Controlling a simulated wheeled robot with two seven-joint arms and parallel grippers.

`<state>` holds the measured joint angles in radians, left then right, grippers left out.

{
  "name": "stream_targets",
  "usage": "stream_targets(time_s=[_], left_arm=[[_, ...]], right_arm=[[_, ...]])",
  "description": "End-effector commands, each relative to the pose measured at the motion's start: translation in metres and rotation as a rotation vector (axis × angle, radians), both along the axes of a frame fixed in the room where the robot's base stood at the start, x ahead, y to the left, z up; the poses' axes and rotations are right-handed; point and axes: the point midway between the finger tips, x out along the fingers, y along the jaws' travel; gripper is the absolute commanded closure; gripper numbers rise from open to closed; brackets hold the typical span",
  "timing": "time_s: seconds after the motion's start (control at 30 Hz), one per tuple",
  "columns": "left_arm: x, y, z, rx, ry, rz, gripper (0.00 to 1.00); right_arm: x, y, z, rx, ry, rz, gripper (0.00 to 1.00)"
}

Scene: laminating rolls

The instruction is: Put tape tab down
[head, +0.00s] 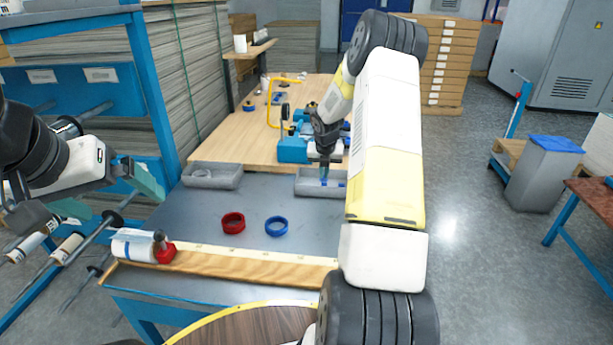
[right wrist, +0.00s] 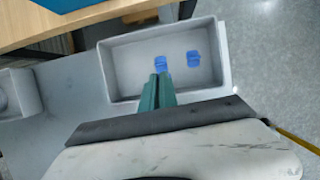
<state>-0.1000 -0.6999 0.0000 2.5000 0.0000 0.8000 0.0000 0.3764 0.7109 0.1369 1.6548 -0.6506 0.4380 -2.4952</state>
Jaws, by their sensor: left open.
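Two small blue tape tabs are in a grey open tray (head: 303,188): one blue tab (right wrist: 163,62) at the fingertips of my right gripper, and another blue tab (right wrist: 193,58) lying to its right on the tray floor. My right gripper (head: 324,172) points down into the tray. Its teal fingers (right wrist: 158,80) are close together in the right wrist view. I cannot tell whether they grip the tab at their tips or only stand beside it. My left gripper (head: 108,195) is open and empty at the left, its teal fingers spread wide near the metal shafts.
A red ring (head: 232,223) and a blue ring (head: 276,226) lie on the grey table. A second grey tray (head: 212,176) stands to the left. A white roll (head: 133,246) with a red-capped item (head: 164,249) lies at the front edge. Blue equipment (head: 292,150) stands behind the tray.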

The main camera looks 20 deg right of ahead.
Motion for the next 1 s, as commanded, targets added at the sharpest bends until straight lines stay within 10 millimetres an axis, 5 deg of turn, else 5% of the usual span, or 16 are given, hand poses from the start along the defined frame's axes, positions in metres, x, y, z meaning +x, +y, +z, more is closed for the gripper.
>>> stream_targets(time_s=[0.43,0.8,0.9,1.0], left_arm=[[0.0,0.0,0.0,0.0,0.0,0.0,0.0],[0.0,0.0,0.0,0.0,0.0,0.0,0.0],[0.0,0.0,0.0,0.0,0.0,0.0,0.0],[0.0,0.0,0.0,0.0,0.0,0.0,0.0]], right_arm=[[0.0,0.001,-0.051,0.0,0.001,0.0,1.0],[0.0,0.0,-0.057,-0.001,-0.001,-0.001,1.0],[0.0,0.0,-0.056,-0.001,-0.001,-0.001,0.79],[0.0,0.0,-0.056,-0.001,-0.001,-0.002,0.75]])
